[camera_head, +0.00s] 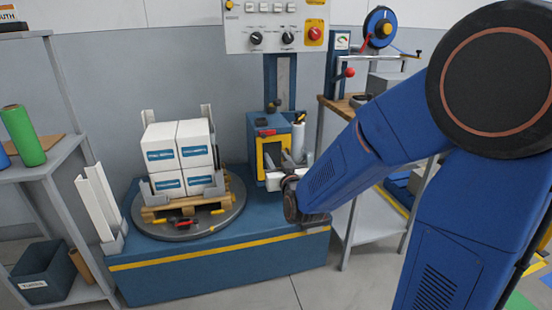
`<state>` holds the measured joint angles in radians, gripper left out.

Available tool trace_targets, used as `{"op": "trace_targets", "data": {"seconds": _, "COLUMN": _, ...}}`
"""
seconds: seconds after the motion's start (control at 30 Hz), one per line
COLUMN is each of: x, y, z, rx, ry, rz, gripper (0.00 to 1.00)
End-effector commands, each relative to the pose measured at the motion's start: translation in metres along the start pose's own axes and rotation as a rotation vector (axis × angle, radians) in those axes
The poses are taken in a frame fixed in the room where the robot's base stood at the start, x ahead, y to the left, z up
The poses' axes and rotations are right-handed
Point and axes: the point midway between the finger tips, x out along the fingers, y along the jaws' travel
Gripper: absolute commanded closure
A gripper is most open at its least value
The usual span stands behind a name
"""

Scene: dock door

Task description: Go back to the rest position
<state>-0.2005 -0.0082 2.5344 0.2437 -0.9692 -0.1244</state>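My blue arm comes in from the right and reaches down to the middle of the picture. My gripper (284,180) is at its end, beside the blue and yellow stretch-wrap carriage (271,145). The dark wrist covers much of the gripper, and I cannot make out whether its fingers are open or shut. No held object can be made out. White boxes (179,157) stand stacked on a small wooden pallet (183,205), on the round grey turntable (222,219), left of my gripper and apart from it.
The blue machine base (220,270) has a yellow front stripe. A control panel (276,27) with a red button hangs above. A grey shelf (62,190) at left holds a green roll (23,135) and a dark bin (43,272). A workbench (340,106) stands behind my arm. Floor shows in front.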

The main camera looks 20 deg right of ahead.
Motion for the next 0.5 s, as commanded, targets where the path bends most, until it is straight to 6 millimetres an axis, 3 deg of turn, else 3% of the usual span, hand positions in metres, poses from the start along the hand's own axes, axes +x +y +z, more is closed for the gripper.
{"op": "trace_targets", "data": {"seconds": 0.27, "x": -0.006, "y": 0.002, "z": -0.002, "rx": 0.006, "ry": -0.038, "rz": -0.008, "gripper": 0.64}}
{"op": "trace_targets", "data": {"seconds": 0.5, "x": -0.043, "y": 0.009, "z": 0.000, "rx": 0.019, "ry": -0.237, "rz": -0.046, "gripper": 0.64}}
